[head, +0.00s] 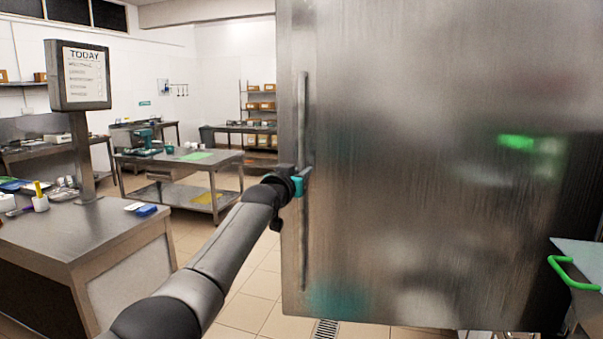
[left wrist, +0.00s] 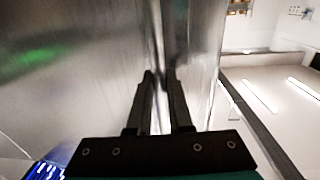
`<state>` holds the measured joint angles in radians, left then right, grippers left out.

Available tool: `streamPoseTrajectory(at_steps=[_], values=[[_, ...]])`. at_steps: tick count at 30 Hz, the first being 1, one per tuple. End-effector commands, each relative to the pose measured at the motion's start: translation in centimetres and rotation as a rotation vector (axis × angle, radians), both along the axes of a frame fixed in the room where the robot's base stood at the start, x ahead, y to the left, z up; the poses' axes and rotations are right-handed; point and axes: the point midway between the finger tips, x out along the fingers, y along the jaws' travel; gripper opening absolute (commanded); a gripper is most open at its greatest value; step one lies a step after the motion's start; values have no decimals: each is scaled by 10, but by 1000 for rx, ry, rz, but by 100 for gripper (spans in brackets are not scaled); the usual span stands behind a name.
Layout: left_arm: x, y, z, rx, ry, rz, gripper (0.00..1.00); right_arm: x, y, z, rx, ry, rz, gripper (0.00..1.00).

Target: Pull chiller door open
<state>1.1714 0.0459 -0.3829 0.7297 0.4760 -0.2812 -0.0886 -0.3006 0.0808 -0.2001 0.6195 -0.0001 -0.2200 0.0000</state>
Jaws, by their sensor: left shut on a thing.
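The chiller door (head: 430,170) is a large brushed-steel panel filling the right half of the head view. Its long vertical bar handle (head: 303,110) runs near the panel's left edge. My left gripper (head: 301,177) is shut on the handle at about mid-height, with the arm reaching in from the lower left. In the left wrist view the two dark fingers (left wrist: 158,76) close around the handle (left wrist: 153,35), with the steel door (left wrist: 80,70) behind. I cannot tell from these views whether the door stands ajar. My right gripper is not in view.
A steel counter (head: 90,250) with a sign screen (head: 80,75) stands at left. A steel worktable (head: 180,165) is farther back. A steel piece with a green handle (head: 572,275) is at lower right. Tiled floor (head: 245,290) with a drain grate (head: 325,329) lies below the door's left edge.

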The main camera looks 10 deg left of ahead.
Motion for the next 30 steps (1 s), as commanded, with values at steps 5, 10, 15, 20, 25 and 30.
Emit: streamPoseTrajectory(at_steps=[5,10,15,20,25,30], values=[[0,1,2,-1,-5,1,20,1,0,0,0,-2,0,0],[0,0,1,-1,-4,1,31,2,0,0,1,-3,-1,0],[0,0,1,0,-2,0,31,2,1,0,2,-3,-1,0],[-2,0,0,-1,-2,-2,31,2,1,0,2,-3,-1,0],[-10,1,-1,-1,-1,-6,31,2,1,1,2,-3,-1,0],[-20,4,-1,0,-1,-3,31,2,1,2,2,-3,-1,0]])
